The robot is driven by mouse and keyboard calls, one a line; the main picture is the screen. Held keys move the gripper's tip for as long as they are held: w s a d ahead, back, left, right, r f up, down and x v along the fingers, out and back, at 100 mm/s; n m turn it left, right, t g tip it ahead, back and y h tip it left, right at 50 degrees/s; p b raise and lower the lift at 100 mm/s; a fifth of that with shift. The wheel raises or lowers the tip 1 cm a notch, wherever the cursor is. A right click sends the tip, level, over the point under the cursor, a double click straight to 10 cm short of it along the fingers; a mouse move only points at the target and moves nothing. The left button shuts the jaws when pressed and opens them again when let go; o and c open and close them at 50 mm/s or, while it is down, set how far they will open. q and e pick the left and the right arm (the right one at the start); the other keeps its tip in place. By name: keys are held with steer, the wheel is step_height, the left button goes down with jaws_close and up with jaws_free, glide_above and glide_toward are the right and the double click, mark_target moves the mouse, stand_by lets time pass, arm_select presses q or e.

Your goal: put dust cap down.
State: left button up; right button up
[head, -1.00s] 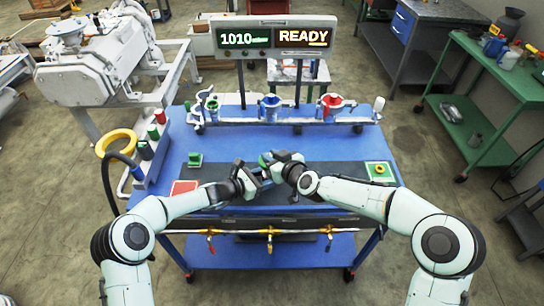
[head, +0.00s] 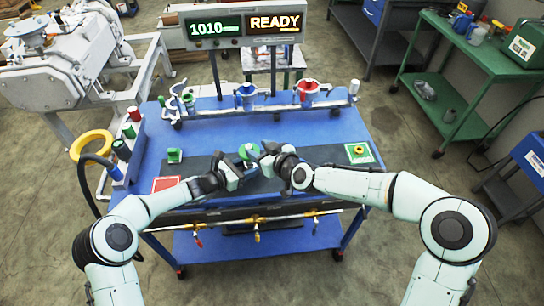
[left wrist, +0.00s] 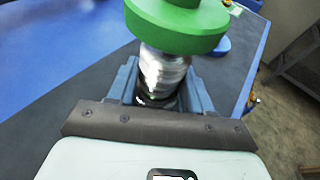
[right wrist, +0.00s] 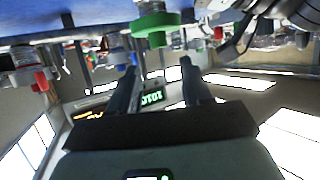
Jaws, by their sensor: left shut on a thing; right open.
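A part with a broad green disc (left wrist: 180,28) on a silver ribbed stem (left wrist: 162,72) is held at its stem by my left gripper (left wrist: 158,88), shut, with the disc above the fingers. In the head view the green disc (head: 249,151) is over the dark mat, between my grippers (head: 238,170). My right gripper (head: 262,160) is beside the disc; in the right wrist view its fingers (right wrist: 158,68) are apart with nothing between them, and the green part (right wrist: 155,22) is beyond the tips. A small yellow piece (head: 359,150) lies on a green-bordered pad (head: 367,158). Which piece is the dust cap is unclear.
The blue table (head: 205,140) has a rear rack with blue (head: 245,95) and red (head: 307,92) fittings. A red pad (head: 166,184) and small green block (head: 174,156) are at left. A sign (head: 242,28) reads READY. The table's middle back is clear.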

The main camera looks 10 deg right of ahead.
steer(key=v, duration=0.7)
steer(key=shift+s+d, duration=0.1)
steer(key=shift+s, duration=0.05)
steer(key=s+d+f+m+g+h, duration=0.1)
steer(key=s+f+m+g, duration=0.35)
steer(key=f, duration=0.95)
steer(key=s+d+f+m+g, duration=0.1)
steer(key=s+f+m+g, duration=0.1)
steer(key=s+f, duration=0.9)
steer(key=s+d+f+m+g+h, duration=0.1)
steer(key=s+f+m+g, duration=0.1)
steer(key=s+f, duration=0.6)
steer(key=s+d+f+m+g+h, duration=0.1)
steer(key=s+f+g, duration=0.3)
steer(key=s+f, duration=0.4)
steer(key=s+d, duration=0.1)
steer(key=s, duration=0.2)
steer(key=shift+d+f+m, duration=0.25)
steer(key=shift+d+m, duration=0.1)
steer(key=shift+s, duration=0.1)
